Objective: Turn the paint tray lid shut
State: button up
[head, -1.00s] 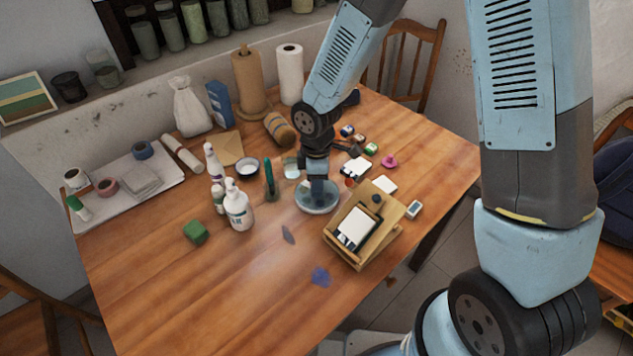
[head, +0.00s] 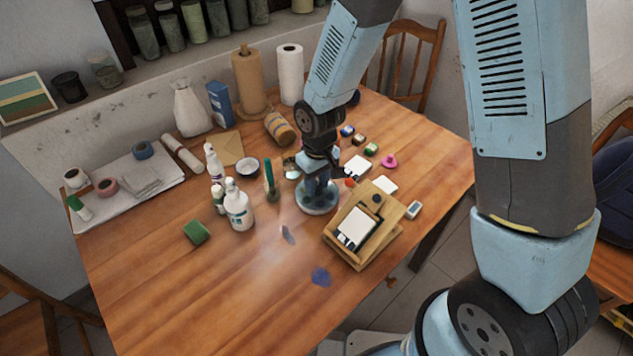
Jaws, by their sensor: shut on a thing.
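The paint tray (head: 318,204) is a round, pale bluish, see-through dish on the wooden table, left of a wooden easel box. Its lid (head: 304,197) seems to lie on top, but I cannot tell lid from tray clearly at this size. My gripper (head: 318,187) points straight down over the middle of the tray. It is shut on the lid; its fingertips and the grasped part are mostly hidden by my own wrist.
The easel box (head: 348,253) with a white card stands close on the right. White bottles (head: 238,210), a green upright item (head: 269,180) and a small bowl (head: 247,168) stand left. Small coloured blocks (head: 359,138) lie behind right. The table front (head: 200,290) is mostly clear.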

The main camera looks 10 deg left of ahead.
aim_at(319, 184)
jog(key=shift+w+a+m, duration=0.1)
jog(key=shift+w+m, duration=0.05)
jog(key=shift+m, duration=1.95)
jog(key=o, duration=1)
jog(key=shift+o, duration=0.2)
notch_tip(319, 184, up, 14)
jog(key=shift+d+f, duration=0.15)
jog(key=shift+d, duration=0.15)
